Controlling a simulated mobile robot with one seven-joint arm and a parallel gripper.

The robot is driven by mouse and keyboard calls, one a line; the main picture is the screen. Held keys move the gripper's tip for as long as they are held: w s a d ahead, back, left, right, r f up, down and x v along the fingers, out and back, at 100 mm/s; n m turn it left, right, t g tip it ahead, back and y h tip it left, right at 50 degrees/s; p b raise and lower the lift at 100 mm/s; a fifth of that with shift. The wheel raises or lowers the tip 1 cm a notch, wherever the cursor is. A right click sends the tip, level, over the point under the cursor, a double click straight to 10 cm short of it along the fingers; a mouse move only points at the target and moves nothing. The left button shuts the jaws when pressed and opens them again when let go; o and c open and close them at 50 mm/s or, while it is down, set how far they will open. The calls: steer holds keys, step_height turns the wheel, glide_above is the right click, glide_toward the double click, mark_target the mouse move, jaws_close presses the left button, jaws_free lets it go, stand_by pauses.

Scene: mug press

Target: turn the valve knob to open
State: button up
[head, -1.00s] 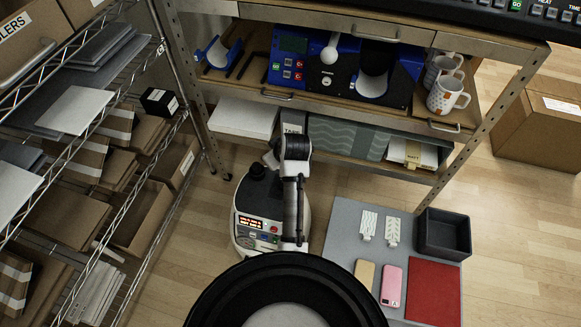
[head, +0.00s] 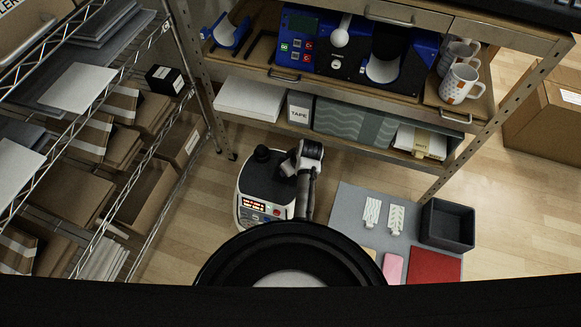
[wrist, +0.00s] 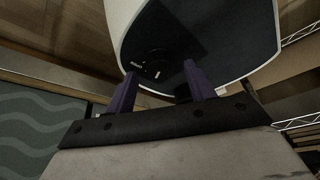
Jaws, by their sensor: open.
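A white rounded machine (head: 252,217) with a red-lit display and a dark top stands on the floor below the bench. A black knob-like part (head: 262,153) rises from its top. In the wrist view, the machine's white side (wrist: 130,28) and dark face (wrist: 225,35) fill the upper middle. A small round dark part (wrist: 157,58) with pale marks beside it shows there; I cannot tell whether it is the valve knob. My gripper (wrist: 160,72) is open, its two purple fingers apart in front of the dark face. A dark part shows low between them; contact is unclear.
The metal bench holds a blue mug press (head: 385,60) and mugs (head: 460,82). A wire rack with boxes stands left. A grey mat (head: 350,205) with a dark tray (head: 447,224) lies to the right. Floor is bare between rack and machine.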

steer(key=shift+x, duration=0.9)
steer(key=c, duration=1)
steer(key=shift+r, duration=0.1)
steer(key=m+p, duration=0.1)
steer(key=m, duration=0.1)
steer(key=m+t+h+p, duration=0.1)
steer(key=m, duration=0.1)
steer(key=shift+a+r+m+h+p, duration=0.1)
steer(key=shift+a+m+h+p, duration=0.1)
steer(key=shift+m+h+p, duration=0.15)
steer(key=shift+a+m+h+p, duration=0.1)
steer(key=shift+m+h+p, duration=0.75)
steer(key=shift+m, duration=1.7)
